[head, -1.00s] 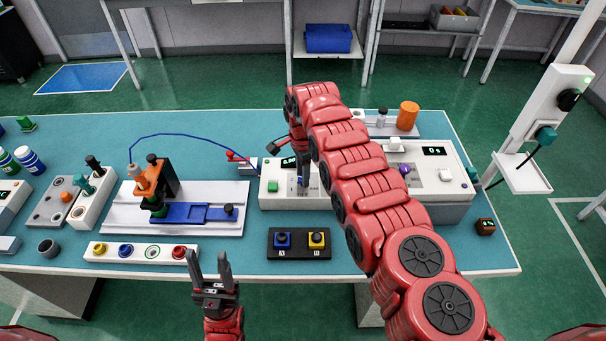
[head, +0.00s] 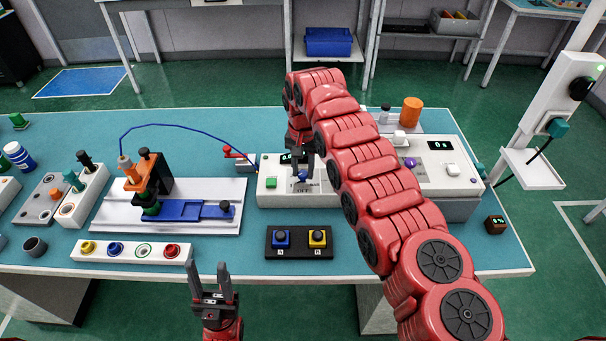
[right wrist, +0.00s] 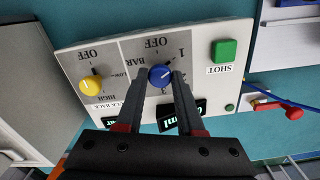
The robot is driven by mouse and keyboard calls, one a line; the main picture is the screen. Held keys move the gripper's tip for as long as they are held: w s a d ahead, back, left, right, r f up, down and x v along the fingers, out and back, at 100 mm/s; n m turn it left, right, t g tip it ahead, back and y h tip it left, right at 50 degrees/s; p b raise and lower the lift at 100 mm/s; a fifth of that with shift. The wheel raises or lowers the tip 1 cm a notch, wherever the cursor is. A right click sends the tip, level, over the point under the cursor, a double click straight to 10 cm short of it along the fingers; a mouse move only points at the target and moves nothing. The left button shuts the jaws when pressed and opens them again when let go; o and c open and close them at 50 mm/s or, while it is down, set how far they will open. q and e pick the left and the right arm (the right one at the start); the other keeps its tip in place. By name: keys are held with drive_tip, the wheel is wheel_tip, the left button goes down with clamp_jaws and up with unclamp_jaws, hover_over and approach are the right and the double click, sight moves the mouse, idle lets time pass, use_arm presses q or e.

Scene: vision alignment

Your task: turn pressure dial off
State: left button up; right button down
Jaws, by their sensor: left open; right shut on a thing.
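The pressure dial is a blue knob (right wrist: 160,76) on the white dispenser box (head: 268,198), on a grey panel marked OFF, 1, 3 and BAR. Its pointer direction is hard to read. My right gripper (right wrist: 166,80) reaches down from above, shut with its fingertips on either side of the blue knob. In the head view the right gripper (head: 304,174) and the knob are small and partly covered by my arm. My left gripper (head: 212,276) is open and empty in front of the table's near edge.
A yellow dial (right wrist: 91,85) with OFF, LOW and HIGH marks sits beside the blue one. A green SHOT button (right wrist: 224,50) is on the other side. A black box (head: 299,256) with blue and yellow buttons stands in front. A blue hose (head: 190,128) arches behind.

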drive_tip(key=shift+n+b, duration=0.4)
drive_tip(key=shift+n, duration=0.5)
drive_tip(key=n, duration=0.2)
drive_tip(key=shift+n+b, duration=0.35)
drive_tip(key=shift+n, duration=0.05)
drive_tip(key=n, duration=0.3)
drive_tip(key=shift+n, duration=2)
drive_tip(key=c, duration=0.5)
unclamp_jaws()
